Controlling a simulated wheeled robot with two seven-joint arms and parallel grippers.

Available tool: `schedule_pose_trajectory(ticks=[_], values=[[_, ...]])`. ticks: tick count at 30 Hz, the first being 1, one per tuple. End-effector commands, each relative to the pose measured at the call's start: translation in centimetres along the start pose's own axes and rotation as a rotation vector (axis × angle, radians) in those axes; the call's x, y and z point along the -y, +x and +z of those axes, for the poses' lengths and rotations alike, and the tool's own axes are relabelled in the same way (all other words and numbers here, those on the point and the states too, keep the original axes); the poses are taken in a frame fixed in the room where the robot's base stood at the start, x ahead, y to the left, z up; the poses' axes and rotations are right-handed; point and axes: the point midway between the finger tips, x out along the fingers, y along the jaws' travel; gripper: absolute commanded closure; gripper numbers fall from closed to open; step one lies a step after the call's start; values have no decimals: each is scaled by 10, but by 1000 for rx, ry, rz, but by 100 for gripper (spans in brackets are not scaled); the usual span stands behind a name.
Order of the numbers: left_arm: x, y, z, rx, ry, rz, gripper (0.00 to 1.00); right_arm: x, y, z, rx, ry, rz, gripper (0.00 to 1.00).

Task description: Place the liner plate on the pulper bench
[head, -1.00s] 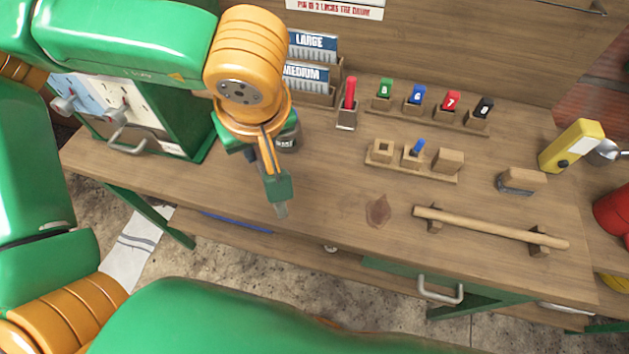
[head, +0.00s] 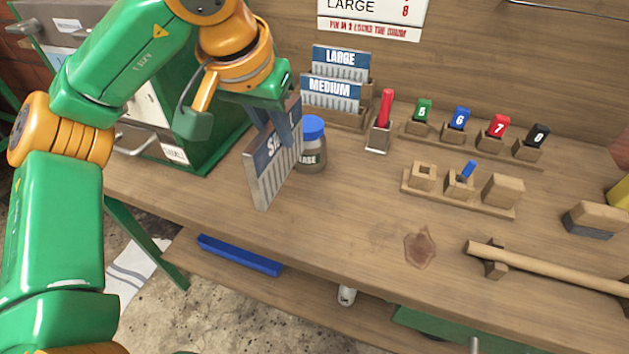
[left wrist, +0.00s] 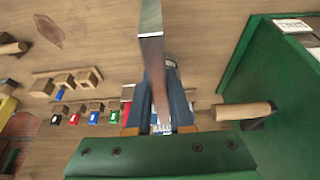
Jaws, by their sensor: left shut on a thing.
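My left gripper (head: 277,122) is shut on a blue-and-grey liner plate (head: 268,177) with a partly hidden label that begins with S. The plate stands roughly upright and tilted over the left part of the pulper bench (head: 350,210). I cannot tell whether its lower edge touches the bench. In the left wrist view the plate (left wrist: 151,40) shows nearly edge-on between the fingers (left wrist: 160,108). Plates marked LARGE (head: 340,62) and MEDIUM (head: 331,94) stand in a wooden rack behind. My right gripper is not in view.
A blue-lidded jar (head: 313,150) stands close to the plate's right. A red-handled tool (head: 384,108), a row of numbered blocks (head: 458,122) and a wooden peg holder (head: 462,194) lie right. A green cabinet (head: 200,130) stands left. The bench's front middle is clear.

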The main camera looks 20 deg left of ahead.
Motion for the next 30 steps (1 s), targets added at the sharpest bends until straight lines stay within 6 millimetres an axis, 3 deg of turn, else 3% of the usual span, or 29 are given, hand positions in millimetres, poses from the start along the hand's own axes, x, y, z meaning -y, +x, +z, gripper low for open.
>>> schedule_pose_trajectory(ticks=[6,12,16,28,29,30], values=[[-30,47,-9,1,1,-2,100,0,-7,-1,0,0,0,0],[-44,72,-12,1,2,-2,100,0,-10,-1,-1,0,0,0],[-42,94,-3,0,-1,-2,100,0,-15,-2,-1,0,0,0],[-42,104,1,-3,-2,-1,100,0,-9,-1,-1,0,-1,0],[-42,103,1,-2,-2,-2,72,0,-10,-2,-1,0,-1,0],[-42,102,0,-2,-2,-2,61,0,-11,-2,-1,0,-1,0]])
